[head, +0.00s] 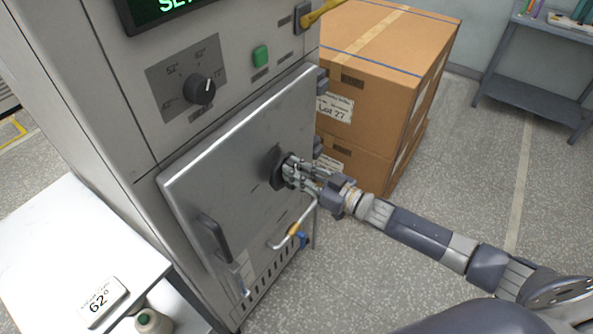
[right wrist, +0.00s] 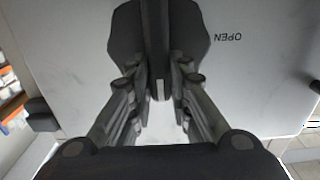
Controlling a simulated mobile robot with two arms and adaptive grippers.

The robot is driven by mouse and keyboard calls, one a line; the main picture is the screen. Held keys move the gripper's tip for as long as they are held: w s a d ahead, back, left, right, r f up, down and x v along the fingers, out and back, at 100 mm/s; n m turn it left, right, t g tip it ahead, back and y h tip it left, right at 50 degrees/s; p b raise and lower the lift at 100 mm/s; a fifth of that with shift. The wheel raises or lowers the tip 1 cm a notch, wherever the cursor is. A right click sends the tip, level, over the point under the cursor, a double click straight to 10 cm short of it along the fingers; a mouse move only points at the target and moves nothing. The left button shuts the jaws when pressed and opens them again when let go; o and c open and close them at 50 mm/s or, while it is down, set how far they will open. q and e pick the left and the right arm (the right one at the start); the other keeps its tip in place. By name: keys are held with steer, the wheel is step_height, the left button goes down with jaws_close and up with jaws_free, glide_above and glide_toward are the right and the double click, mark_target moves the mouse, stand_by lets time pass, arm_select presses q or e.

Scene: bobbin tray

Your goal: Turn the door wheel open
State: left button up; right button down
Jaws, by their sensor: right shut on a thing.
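The door wheel (head: 277,167) is a dark knob on the grey metal door (head: 220,165) of the cabinet. My right gripper (head: 291,172) is shut on it, coming from the right. In the right wrist view, the wheel (right wrist: 190,25) shows as a dark plate with a raised bar, and the fingers of my right gripper (right wrist: 160,100) close around that bar. The word OPEN, upside down, is printed on the door beside the wheel. The door appears to lie against the cabinet front. My left gripper is not in view.
A dark door handle (head: 214,238) sits at the door's lower left. Above are a black dial (head: 203,90) and a green button (head: 261,56). Stacked cardboard boxes (head: 385,45) stand close behind the door's right side. A white table (head: 75,245) is at the left.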

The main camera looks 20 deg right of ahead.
mark_target(281, 179)
steer(key=shift+n, duration=0.3)
steer(key=n+b, duration=0.1)
steer(key=n, duration=0.3)
steer(key=s+a+f+n+b, duration=0.1)
steer(key=n+b, duration=0.1)
steer(key=n, duration=0.3)
steer(key=a+f+n+b, duration=0.1)
steer(key=n, duration=0.3)
steer(key=shift+s, duration=0.3)
steer(key=shift+f+n+b, duration=0.2)
steer(key=shift+n+b, duration=0.35)
steer(key=shift+n, duration=0.5)
steer(key=shift+f+n+b, duration=0.15)
steer(key=shift+n+b, duration=0.4)
steer(key=shift+n, duration=0.5)
steer(key=c, duration=1.5)
jaws_free()
